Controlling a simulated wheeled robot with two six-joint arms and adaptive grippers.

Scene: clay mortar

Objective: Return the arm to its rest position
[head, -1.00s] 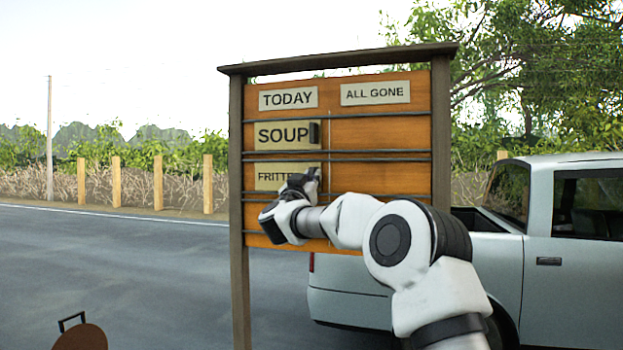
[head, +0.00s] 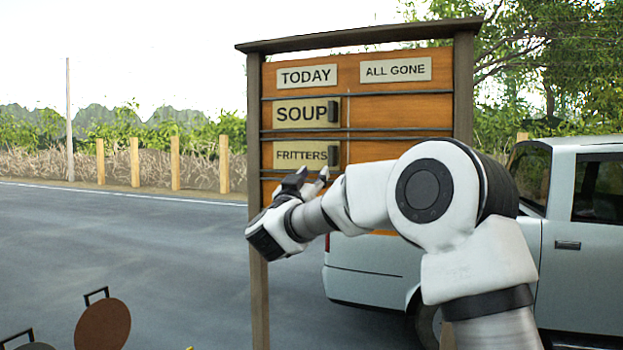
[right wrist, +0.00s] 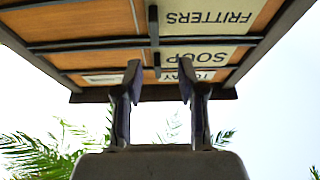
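My right arm reaches in from the lower right in the head view. Its gripper (head: 312,180) is in front of the lower part of the wooden menu board (head: 400,110). In the right wrist view the two fingers (right wrist: 160,85) are apart with nothing between them, and the board shows upside down beyond them. The SOUP plate (head: 307,113) and the FRITTERS plate (head: 301,156) are on the left side of the board, under the TODAY sign (head: 306,76). The ALL GONE sign (head: 395,69) heads the right side. My left gripper is not in view.
A pale pickup truck (head: 567,243) stands behind the board at right. A row of wooden posts (head: 175,163) lines the far roadside. Open road lies left of the board.

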